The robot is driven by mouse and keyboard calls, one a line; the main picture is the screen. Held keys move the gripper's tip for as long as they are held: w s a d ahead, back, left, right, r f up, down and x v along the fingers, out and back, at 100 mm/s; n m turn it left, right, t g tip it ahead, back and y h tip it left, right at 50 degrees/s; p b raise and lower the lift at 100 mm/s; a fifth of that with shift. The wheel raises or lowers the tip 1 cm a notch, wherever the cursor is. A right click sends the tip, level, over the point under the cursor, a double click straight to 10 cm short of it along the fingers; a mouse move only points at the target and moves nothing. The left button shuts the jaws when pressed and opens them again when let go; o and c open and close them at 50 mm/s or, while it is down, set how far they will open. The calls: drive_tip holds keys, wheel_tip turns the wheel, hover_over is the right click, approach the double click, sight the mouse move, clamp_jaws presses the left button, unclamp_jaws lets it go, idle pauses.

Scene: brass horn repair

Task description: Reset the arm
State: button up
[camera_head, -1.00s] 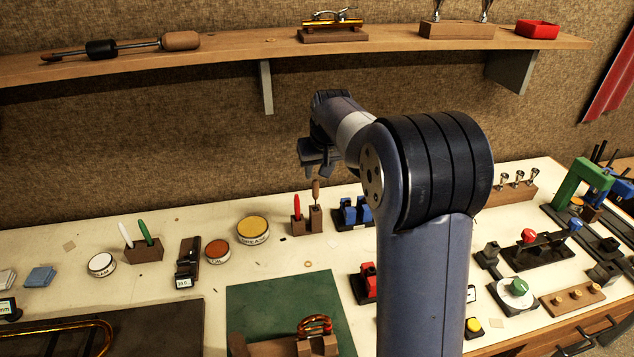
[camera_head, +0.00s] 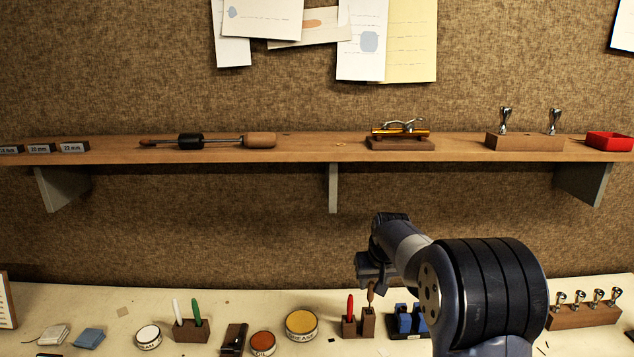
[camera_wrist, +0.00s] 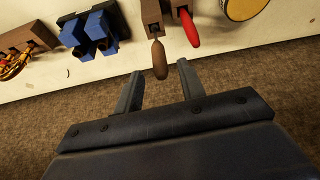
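My gripper (camera_wrist: 160,85) shows in the wrist view with its two fingers apart and nothing between them. Beyond the fingertips, in that view, is a wooden-handled tool (camera_wrist: 160,60) standing in a wooden holder, with a red-handled tool (camera_wrist: 188,28) beside it. In the head view my gripper (camera_head: 372,283) is raised in front of the back wall, above the workbench (camera_head: 250,300).
A wall shelf (camera_head: 290,154) runs above the arm, carrying a long tool (camera_head: 190,142), a brass part on a block (camera_head: 400,133) and a red tray (camera_head: 610,142). Blue blocks (camera_head: 405,320), a grease tin (camera_head: 301,324) and a rack of mouthpieces (camera_head: 585,316) stand on the bench.

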sight(372, 281)
drive_tip(key=x, duration=0.6)
drive_tip(key=shift+f, duration=0.35)
wheel_tip(372, 281, up, 3)
drive_tip(key=shift+f, duration=0.1)
drive_tip(key=shift+r, duration=0.55)
drive_tip(key=shift+f, duration=0.1)
